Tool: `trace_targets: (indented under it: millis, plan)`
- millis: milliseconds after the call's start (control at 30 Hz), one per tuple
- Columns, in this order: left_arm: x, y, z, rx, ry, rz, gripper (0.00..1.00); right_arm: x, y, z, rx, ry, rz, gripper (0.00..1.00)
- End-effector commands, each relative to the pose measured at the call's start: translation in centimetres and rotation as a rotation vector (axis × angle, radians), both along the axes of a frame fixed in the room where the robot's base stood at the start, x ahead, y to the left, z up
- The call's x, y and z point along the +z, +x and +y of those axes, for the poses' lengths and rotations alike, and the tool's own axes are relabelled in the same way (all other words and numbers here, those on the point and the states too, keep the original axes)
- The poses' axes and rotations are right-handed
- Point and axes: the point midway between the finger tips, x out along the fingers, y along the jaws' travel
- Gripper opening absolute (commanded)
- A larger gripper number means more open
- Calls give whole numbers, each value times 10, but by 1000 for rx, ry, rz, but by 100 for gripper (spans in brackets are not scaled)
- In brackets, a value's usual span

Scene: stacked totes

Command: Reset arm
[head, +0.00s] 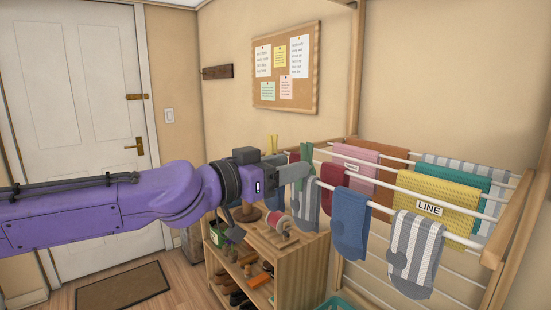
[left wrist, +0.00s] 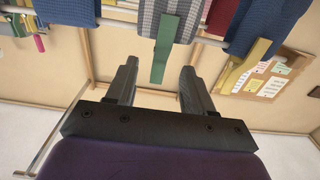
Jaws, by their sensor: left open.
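My left arm, purple with a black wrist, reaches in from the left in the head view. My left gripper (head: 298,172) is at the left end of the drying rack (head: 490,255), close to the hanging cloths. In the left wrist view, its two dark fingers (left wrist: 160,85) stand apart with nothing held between them. A green clothes peg (left wrist: 163,50) on a grey checked cloth (left wrist: 168,15) appears beyond the gap between the fingers. The green peg (head: 306,152) also shows just above the gripper in the head view. My right gripper is not in view.
Socks and cloths hang on the rack's white bars, including a blue sock (head: 350,225), a striped sock (head: 414,250) and a yellow cloth (head: 425,190) labelled LINE. A wooden shelf (head: 300,265) with shoes stands below my gripper. The floor before the door (head: 80,90) has a mat (head: 122,287).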

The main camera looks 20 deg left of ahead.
Motion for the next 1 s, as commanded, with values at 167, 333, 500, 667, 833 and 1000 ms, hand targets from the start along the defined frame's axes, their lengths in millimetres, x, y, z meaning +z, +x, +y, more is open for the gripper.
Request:
trace_targets:
  millis: [167, 333, 500, 667, 833, 1000]
  plan:
    - [12, -18, 14, 0, -6, 1, 52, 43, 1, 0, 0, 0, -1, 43]
    - [6, -26, 18, -1, -10, 5, 52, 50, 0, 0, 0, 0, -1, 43]
    - [-2, -15, 36, 119, -316, 202, 52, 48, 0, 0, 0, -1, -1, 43]
    - [-132, 10, 58, 447, -621, 556, 52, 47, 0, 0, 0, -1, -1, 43]
    - [-285, -11, 84, 754, -685, 770, 52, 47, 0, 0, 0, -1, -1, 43]
    - [-420, -81, 118, 1009, -597, 904, 52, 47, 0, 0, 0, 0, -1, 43]
